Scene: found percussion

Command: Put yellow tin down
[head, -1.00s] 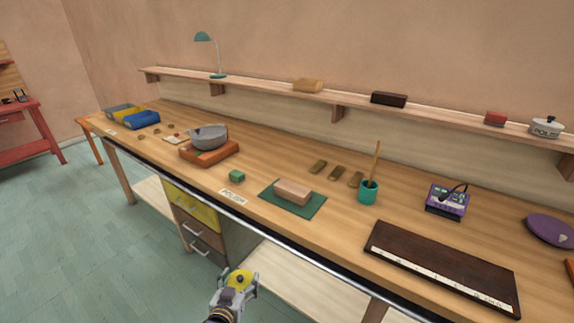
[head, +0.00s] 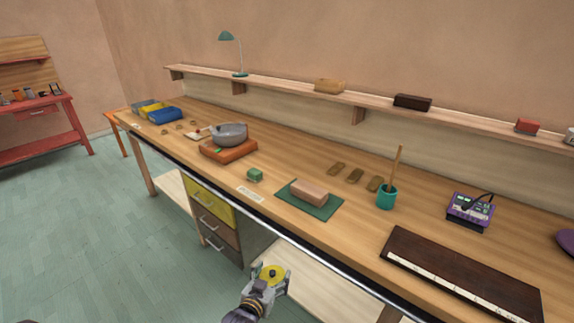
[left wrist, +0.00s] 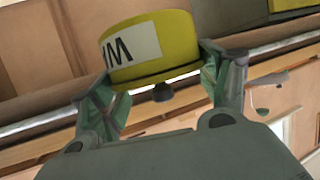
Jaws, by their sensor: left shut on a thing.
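The yellow tin (head: 273,272) has a dark knob and shows at the lower middle of the head view, in front of the bench. The tin is held in the air, apart from the bench top (head: 225,178). My right gripper is not in view.
A label card (head: 250,194) lies near the bench's front edge, by a green block (head: 255,175). A green mat (head: 325,208) bears a pinkish block (head: 310,192). A grey pot (head: 230,134) sits on an orange base (head: 228,151). Drawers (head: 210,205) are under the bench.

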